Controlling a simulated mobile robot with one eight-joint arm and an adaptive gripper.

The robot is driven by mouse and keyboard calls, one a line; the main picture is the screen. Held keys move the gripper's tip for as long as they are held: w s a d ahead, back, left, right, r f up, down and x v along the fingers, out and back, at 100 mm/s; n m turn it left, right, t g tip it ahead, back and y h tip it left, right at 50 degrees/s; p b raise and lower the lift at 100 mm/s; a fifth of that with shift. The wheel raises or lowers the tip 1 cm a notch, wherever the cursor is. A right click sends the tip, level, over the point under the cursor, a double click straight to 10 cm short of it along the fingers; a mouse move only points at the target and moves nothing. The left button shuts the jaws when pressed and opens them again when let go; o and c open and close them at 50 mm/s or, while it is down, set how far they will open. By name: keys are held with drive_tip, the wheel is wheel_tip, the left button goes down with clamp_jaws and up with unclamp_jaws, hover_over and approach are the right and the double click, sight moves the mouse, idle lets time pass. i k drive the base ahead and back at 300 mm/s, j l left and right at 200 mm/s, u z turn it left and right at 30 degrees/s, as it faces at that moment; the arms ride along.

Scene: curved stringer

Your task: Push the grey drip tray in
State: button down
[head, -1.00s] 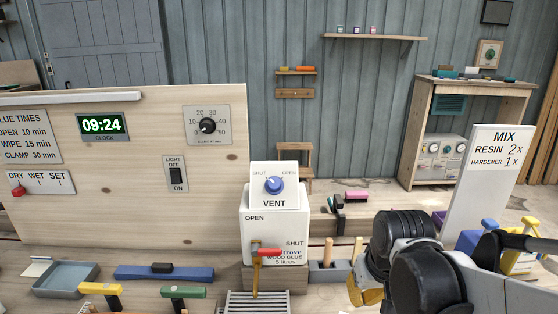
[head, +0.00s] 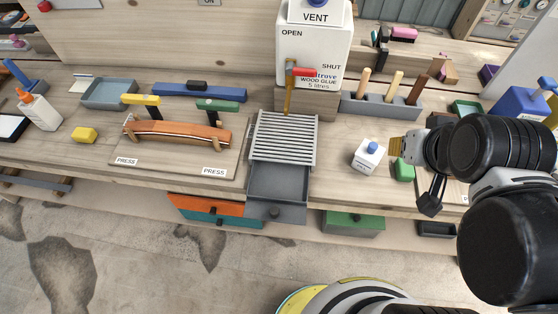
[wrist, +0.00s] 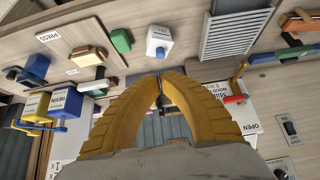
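The grey drip tray (head: 277,184) stands pulled out toward the front from under the slatted metal grate (head: 284,137), below the glue container's tap. A small round knob (head: 274,212) is on its front. In the wrist view the grate (wrist: 235,35) is at the upper right, with a bit of the tray (wrist: 240,5) at the top edge. My gripper (head: 396,147) is to the right of the tray, apart from it, above the bench. In the wrist view its yellow fingers (wrist: 160,80) curve together with their tips meeting and nothing between them.
A white bottle with a blue cap (head: 367,156) stands between the tray and my gripper. The glue container (head: 312,50) is behind the grate. A clamped curved wooden piece (head: 177,134) is to the left. Orange (head: 205,205) and green (head: 353,222) drawers flank the tray below.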

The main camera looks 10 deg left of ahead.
sight(277, 192)
drive_tip(key=k+l+u, duration=0.1)
drive_tip(key=u, duration=0.3)
drive_tip(key=k+u, duration=0.6)
drive_tip(key=u, duration=0.2)
